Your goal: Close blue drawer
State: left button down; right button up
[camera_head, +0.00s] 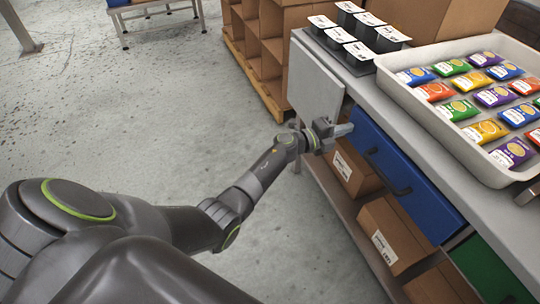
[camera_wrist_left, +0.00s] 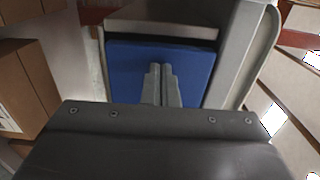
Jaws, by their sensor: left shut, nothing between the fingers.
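The blue drawer (camera_head: 418,194) is under the grey counter in the head view, with a dark bar handle on its front. How far it stands out from the counter is hard to tell. My left gripper (camera_head: 343,130) is shut and empty, with its fingertips at the drawer's far end, away from the handle. In the left wrist view the shut fingers (camera_wrist_left: 161,84) point at a blue panel (camera_wrist_left: 128,68), which looks like part of the drawer. Whether they touch it I cannot tell. My right gripper is not in view.
A white tray (camera_head: 395,82) of colourful packets and black tubs (camera_head: 350,48) stand on the counter. A grey panel (camera_head: 316,82) hangs at its far end. Cardboard boxes (camera_head: 392,233) fill the shelf below. A green drawer (camera_head: 484,266) is nearer.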

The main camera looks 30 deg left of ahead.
pick_arm(q)
jog(key=x, duration=0.2)
jog(key=shift+w+d+r+b, duration=0.2)
jog(key=shift+r+b, duration=0.05)
jog(key=shift+b, duration=0.15)
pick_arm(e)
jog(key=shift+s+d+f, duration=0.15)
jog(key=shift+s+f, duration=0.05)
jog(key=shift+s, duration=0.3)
